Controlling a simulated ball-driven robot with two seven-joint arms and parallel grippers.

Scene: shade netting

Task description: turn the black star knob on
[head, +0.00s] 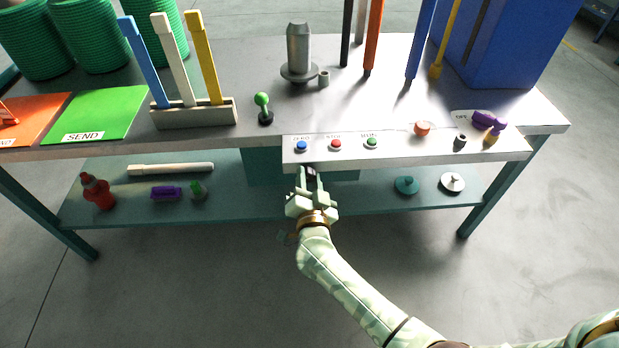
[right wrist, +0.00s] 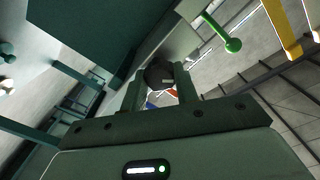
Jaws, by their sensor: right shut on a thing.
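The black star knob (head: 311,172) shows as a small dark shape at the front edge of the control panel, below the blue button. It also shows in the right wrist view (right wrist: 158,74) as a dark round knob between my fingertips. My right gripper (head: 310,178) reaches it from below and in front and is shut on it. In the right wrist view my right gripper's two fingers (right wrist: 160,88) stand on either side of the knob. The fingers hide part of it, and I cannot read its turn position. My left gripper is not in view.
The white panel (head: 400,154) carries blue (head: 301,146), red (head: 336,145) and green (head: 372,142) buttons, an orange knob (head: 422,128) and a dark grey knob (head: 460,141). A green-ball lever (head: 263,103) stands behind. A lower shelf (head: 330,205) runs under the table.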

